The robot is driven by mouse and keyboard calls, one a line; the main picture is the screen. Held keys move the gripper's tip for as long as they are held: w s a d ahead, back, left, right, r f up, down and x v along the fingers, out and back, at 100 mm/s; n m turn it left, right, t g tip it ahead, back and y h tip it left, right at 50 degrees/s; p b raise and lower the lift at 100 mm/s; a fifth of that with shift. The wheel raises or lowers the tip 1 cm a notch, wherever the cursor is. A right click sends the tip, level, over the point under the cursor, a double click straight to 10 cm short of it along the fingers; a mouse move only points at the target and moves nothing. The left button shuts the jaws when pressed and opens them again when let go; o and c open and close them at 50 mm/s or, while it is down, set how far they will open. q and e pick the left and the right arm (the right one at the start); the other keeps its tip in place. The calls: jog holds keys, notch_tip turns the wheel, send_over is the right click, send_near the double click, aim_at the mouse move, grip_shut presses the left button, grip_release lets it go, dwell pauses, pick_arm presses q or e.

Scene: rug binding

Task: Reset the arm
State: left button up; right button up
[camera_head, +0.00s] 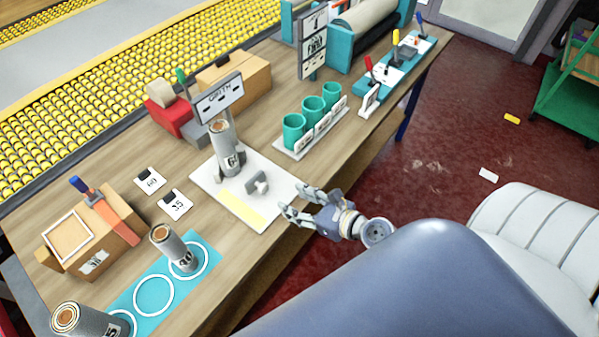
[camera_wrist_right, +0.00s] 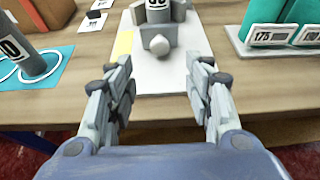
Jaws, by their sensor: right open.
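My right gripper (camera_head: 290,217) is open and empty at the front edge of the wooden table, just off the white board. In the right wrist view its two fingers (camera_wrist_right: 160,90) stand wide apart with nothing between them. A grey cylinder (camera_head: 222,140) stands upright in a grey holder on the white board (camera_head: 215,190), beyond the fingers. My right arm covers the lower right of the head view. My left gripper is not in view.
A blue mat (camera_head: 130,295) with white rings bears two grey cylinders, one near ring (camera_head: 172,245). Teal cups (camera_head: 313,107) stand in a rack right of the board. A cardboard box (camera_head: 115,240) and number cards (camera_head: 175,203) lie left. The red floor (camera_head: 450,140) is mostly clear.

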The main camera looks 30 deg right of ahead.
jog(key=shift+s+d+r, duration=0.1)
jog(key=shift+s+r, duration=0.05)
jog(key=shift+s, duration=0.1)
dwell(0.4)
